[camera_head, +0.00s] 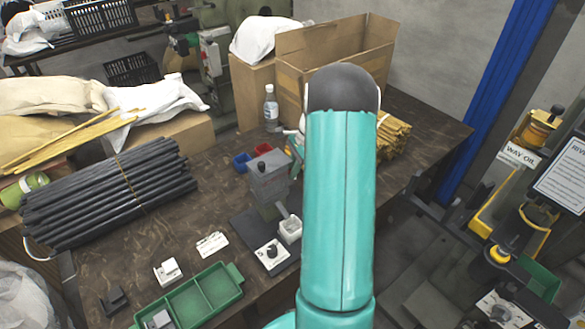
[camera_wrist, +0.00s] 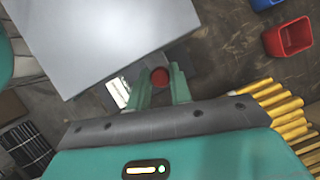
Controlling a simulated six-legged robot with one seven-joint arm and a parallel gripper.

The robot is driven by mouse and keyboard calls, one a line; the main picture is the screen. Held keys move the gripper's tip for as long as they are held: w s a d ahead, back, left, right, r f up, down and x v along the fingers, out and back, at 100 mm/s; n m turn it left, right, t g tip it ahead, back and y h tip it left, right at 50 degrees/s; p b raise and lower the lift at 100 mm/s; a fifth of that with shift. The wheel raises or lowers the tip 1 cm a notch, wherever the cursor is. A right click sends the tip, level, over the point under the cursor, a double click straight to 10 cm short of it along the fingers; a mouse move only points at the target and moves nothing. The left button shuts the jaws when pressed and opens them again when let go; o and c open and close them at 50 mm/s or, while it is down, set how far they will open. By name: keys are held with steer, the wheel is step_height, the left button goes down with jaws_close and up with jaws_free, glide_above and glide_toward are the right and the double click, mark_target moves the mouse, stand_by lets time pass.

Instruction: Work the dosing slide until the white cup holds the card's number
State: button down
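The grey dosing box (camera_head: 268,178) stands on the bench left of my arm, with a black knob on top. Its grey top (camera_wrist: 95,35) fills the upper left of the wrist view. The small square white cup (camera_head: 289,230) stands at the foot of the box, below its spout; its contents cannot be made out. In the head view my arm hides the gripper.
A white plate with a black knob (camera_head: 272,253) is in front of the cup. A green tray (camera_head: 195,304) lies at the front edge. Red (camera_wrist: 288,38) and blue (camera_wrist: 265,3) bins stand behind the box. A bottle (camera_head: 271,108) and cartons stand further back.

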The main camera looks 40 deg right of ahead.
steer(key=shift+s+d, duration=0.15)
steer(key=shift+d, duration=0.85)
steer(key=shift+s+d, duration=0.1)
steer(key=shift+d, duration=0.85)
steer(key=c, duration=1.3)
jaws_free()
steer(key=shift+d, duration=0.15)
steer(key=shift+o, duration=0.2)
steer(key=shift+r, duration=0.15)
steer(key=v, duration=1.3)
steer(key=shift+r, duration=0.3)
